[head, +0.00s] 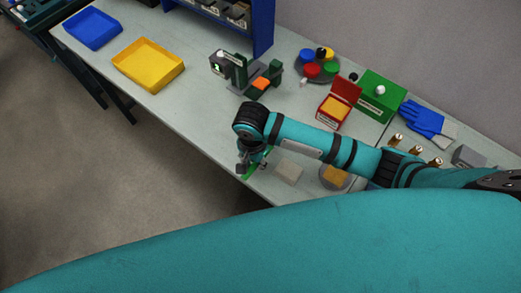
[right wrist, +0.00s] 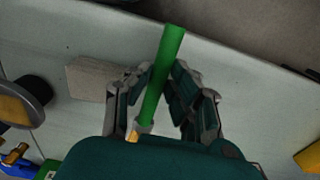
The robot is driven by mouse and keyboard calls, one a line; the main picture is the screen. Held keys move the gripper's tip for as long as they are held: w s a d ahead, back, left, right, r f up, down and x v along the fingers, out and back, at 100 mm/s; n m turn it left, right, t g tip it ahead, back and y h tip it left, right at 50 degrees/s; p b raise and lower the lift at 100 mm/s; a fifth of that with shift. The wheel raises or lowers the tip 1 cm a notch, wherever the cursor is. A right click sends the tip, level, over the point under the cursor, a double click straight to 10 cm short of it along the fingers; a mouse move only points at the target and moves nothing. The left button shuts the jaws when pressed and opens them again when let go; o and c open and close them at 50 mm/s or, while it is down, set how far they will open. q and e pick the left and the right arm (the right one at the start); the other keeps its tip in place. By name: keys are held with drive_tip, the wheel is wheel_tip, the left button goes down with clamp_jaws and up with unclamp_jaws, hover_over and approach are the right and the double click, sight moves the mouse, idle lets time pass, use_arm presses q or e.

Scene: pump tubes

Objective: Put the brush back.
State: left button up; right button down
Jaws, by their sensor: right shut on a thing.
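The brush (right wrist: 164,72) has a green handle, with a pale collar and a small yellowish end showing low in the right wrist view. My right gripper (right wrist: 165,80) is shut on its handle, and the handle's green end sticks out past the fingers. In the head view my right gripper (head: 250,166) is at the front edge of the workbench, left of a pale block, with a bit of the green handle (head: 255,168) showing. The arm covers part of the bench, and I cannot tell the brush's height above it. My left gripper is not in view.
The pale block (head: 289,171) and a round dish (head: 327,183) with a yellow-brown pad lie right of the gripper. Behind the arm stand a dark green fixture (head: 238,72), an open red box (head: 335,110) and a green box (head: 378,97). Bench left of the gripper is clear.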

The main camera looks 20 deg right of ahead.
drive_tip(key=w+d, duration=0.1)
drive_tip(key=w, duration=0.1)
drive_tip(key=shift+w+d+f, duration=0.1)
drive_tip(key=shift+w+d, duration=0.25)
drive_tip(key=f, duration=0.1)
drive_tip(key=f+p, duration=0.1)
drive_tip(key=w+f, duration=0.1)
drive_tip(key=shift+d+f+p, duration=0.1)
drive_tip(key=shift+d+p, duration=0.3)
drive_tip(key=shift+f, duration=0.25)
drive_tip(key=c, duration=1.2)
unclamp_jaws()
drive_tip(key=shift+r, duration=0.1)
wheel_tip(320, 180, up, 12)
drive_tip(key=shift+a+f+b, duration=0.1)
drive_tip(key=shift+a+b, duration=0.05)
drive_tip(key=shift+b, duration=0.55)
